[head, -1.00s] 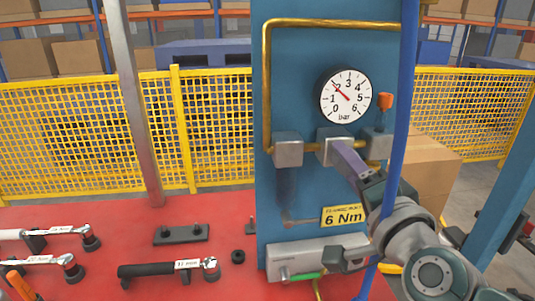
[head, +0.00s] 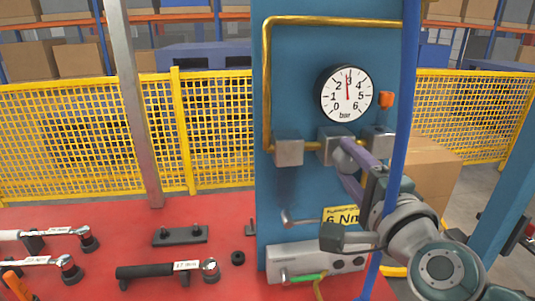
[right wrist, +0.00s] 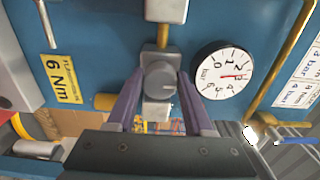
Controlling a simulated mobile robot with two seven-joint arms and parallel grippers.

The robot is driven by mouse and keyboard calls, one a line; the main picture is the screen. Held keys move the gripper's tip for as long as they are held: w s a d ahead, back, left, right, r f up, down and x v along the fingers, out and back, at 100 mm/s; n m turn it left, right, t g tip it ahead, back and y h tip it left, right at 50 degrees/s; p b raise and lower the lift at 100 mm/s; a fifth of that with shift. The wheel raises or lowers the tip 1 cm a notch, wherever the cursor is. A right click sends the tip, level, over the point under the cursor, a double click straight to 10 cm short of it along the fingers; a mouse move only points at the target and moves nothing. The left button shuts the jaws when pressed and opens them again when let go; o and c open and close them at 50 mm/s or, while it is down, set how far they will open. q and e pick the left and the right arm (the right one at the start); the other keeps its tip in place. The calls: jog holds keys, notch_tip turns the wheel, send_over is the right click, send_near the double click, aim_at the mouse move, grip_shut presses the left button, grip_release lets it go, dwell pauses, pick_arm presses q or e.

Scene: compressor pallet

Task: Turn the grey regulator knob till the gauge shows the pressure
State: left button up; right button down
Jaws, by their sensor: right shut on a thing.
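The round white gauge (head: 346,94) sits on the blue panel (head: 300,60) in the head view. Its red needle points almost straight up, at about the 3. The gauge also shows in the right wrist view (right wrist: 222,74). The grey regulator knob (right wrist: 160,80) is on a grey block below the gauge. My right gripper (right wrist: 160,86) is shut on the knob, one purple finger on each side. In the head view the right gripper (head: 351,166) partly covers the knob. My left gripper is out of view.
Brass pipe (head: 267,80) and a blue hose (head: 403,100) run close to the right arm. Torque wrenches (head: 165,270) lie on the red table (head: 110,215).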

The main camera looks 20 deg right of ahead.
jog(key=shift+c, duration=1.4)
grip_release()
jog(key=v, duration=1)
jog(key=shift+b, duration=0.4)
jog(key=shift+w+a, duration=0.1)
jog(key=shift+a, duration=0.05)
